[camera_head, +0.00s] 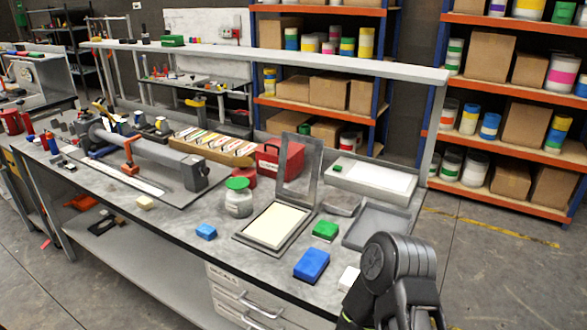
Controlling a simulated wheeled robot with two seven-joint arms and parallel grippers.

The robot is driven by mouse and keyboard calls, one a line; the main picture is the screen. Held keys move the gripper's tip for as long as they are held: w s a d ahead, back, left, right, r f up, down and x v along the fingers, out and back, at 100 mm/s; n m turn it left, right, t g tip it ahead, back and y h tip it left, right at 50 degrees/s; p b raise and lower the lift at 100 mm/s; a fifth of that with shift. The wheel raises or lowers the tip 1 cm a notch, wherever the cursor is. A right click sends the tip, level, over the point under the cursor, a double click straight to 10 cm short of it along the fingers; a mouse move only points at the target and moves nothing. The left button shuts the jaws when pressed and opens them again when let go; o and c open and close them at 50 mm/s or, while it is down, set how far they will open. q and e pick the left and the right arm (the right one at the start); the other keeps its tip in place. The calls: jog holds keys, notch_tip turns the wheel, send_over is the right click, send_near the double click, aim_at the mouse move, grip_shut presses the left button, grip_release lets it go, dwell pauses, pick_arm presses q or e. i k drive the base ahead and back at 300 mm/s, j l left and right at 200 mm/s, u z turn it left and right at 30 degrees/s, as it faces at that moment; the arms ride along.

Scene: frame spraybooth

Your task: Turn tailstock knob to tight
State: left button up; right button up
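A grey lathe-like machine with a long cylinder (150,152) lies on the left half of the workbench. A dark grey block (193,174), which looks like the tailstock, stands at its right end. An orange-red upright part (128,158) stands in front of the cylinder. I cannot make out a separate tailstock knob or its setting at this size. A dark, rounded link of my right arm shows at the lower right, beyond the bench's front edge and well away from the machine. Neither my left nor my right gripper shows.
On the workbench (185,225) stand a green-lidded jar (238,200), a red box (280,160), an upright frame (297,168), a tray with a cream panel (274,225), blue (311,265) and green (325,230) blocks. A raised rail (270,58) runs behind; stocked shelves stand beyond.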

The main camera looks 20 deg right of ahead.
aim_at(207, 171)
jog(key=i+j+z, duration=0.15)
jog(key=j+z, duration=1)
jog(key=j, duration=0.2)
jog(key=j+z, duration=0.35)
jog(key=j, duration=0.15)
jog(key=k+j, duration=0.1)
jog(key=j, duration=0.35)
jog(key=k+j, duration=0.1)
jog(key=j, duration=0.35)
jog(key=k+j+z, duration=0.1)
jog(key=j, duration=0.35)
jog(key=k+j, duration=0.1)
jog(key=j, duration=0.35)
